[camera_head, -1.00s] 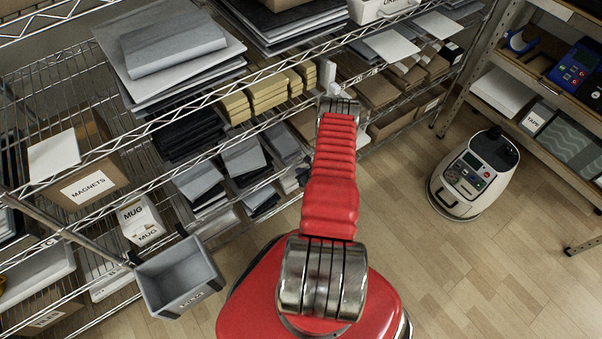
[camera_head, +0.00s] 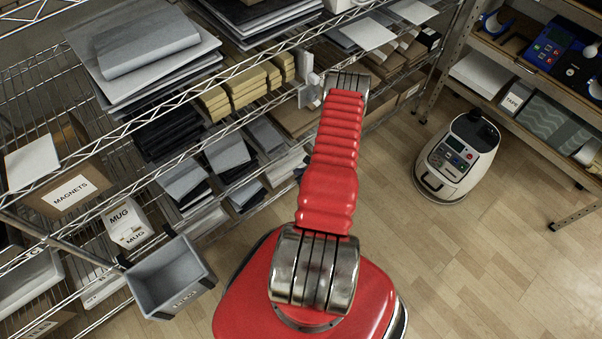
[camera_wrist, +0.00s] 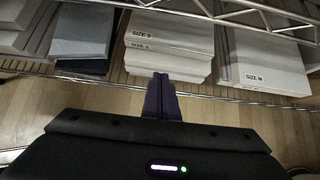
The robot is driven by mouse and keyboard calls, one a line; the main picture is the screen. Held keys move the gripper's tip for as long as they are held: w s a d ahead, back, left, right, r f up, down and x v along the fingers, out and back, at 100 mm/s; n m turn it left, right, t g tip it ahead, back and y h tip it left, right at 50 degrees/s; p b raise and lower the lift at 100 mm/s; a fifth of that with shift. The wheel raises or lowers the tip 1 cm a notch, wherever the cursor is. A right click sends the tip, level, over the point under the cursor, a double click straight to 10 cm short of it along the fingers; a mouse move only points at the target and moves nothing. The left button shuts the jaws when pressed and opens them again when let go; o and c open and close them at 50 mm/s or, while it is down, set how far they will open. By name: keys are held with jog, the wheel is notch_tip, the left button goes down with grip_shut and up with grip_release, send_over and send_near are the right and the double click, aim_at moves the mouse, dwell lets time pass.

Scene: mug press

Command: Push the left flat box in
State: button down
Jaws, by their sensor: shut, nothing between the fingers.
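In the wrist view, a stack of pale flat boxes labelled SIZE S (camera_wrist: 178,36) lies on the wire shelf just ahead of my gripper (camera_wrist: 161,78). A second pale flat box labelled SIZE M (camera_wrist: 268,72) lies to its right and reaches closer to the shelf front. My gripper is shut and empty, its dark fingertips at the shelf's front edge, close below the SIZE S stack. I cannot tell whether they touch it. Which box is the left one is not marked. In the head view, my arm hides the gripper and these boxes.
Grey and dark flat pieces (camera_wrist: 80,35) lie left in the wrist view. The head view shows the rack with a MAGNETS box (camera_head: 72,189), a MUG box (camera_head: 128,226) and a grey bin (camera_head: 170,277). A white floor machine (camera_head: 458,158) stands right on otherwise clear floor.

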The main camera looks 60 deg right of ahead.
jog(key=shift+v, duration=1.3)
jog(key=shift+w+a, duration=0.1)
jog(key=a+r+n+y, duration=0.2)
jog(key=a+n+y, duration=0.1)
jog(key=a, duration=0.5)
jog(key=w+a+r+n+y, duration=0.25)
jog(key=a+r+n, duration=0.2)
jog(key=r, duration=0.35)
jog(key=w+a+r+n+y, duration=0.25)
jog(key=a+r+n, duration=0.2)
jog(key=r, duration=0.25)
jog(key=s+a+r+n+g+h, duration=0.1)
jog(key=s+a+r+n, duration=0.1)
jog(key=a+r+n, duration=0.6)
jog(key=s+a+r+n+g+h, duration=0.1)
jog(key=a+r+n, duration=0.7)
jog(key=r, duration=1.5)
jog(key=s+a+r+n+g+h, duration=0.1)
jog(key=s+a+r+n+h, duration=0.2)
jog(key=a+r+n, duration=0.6)
notch_tip(320, 180, up, 7)
jog(key=shift+s+r+n, duration=0.2)
jog(key=shift+s+n, duration=0.7)
jog(key=shift+n, duration=0.3)
